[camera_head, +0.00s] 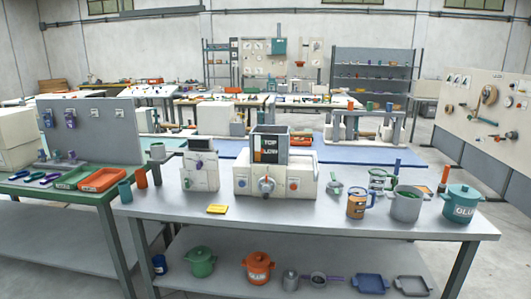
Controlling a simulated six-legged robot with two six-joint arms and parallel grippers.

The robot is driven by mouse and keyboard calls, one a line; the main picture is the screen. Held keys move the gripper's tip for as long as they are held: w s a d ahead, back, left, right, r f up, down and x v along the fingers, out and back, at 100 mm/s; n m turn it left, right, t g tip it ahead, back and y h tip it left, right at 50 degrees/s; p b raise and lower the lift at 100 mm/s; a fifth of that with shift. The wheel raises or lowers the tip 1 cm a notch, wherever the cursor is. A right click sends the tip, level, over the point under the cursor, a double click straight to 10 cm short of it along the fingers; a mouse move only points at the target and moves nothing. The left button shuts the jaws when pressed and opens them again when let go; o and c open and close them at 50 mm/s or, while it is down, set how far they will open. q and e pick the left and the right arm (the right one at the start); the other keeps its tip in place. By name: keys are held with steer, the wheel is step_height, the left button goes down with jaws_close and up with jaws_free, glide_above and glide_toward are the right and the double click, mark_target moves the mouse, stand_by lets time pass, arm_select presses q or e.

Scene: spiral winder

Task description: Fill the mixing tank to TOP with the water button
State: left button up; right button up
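The mixing tank (285,154) is a dark open-topped box on a white machine base (281,171), near the middle of the grey table. Its front carries the words TOP and LOW, one above the other. I cannot make out a water level. The base front has a round grey fitting (266,186) in the middle, a bluish button (242,183) on the left and an orange-red button (293,185) on the right. The button labels are too small to read, so I cannot tell which is the water button. Neither of my grippers is in view.
A smaller white machine (200,171) stands left of the tank base. A yellow pad (217,209) lies in front. Right are an orange-and-blue mug (356,203), a grey pot (406,204) and a teal GLUE pot (461,204). The table's front middle is clear.

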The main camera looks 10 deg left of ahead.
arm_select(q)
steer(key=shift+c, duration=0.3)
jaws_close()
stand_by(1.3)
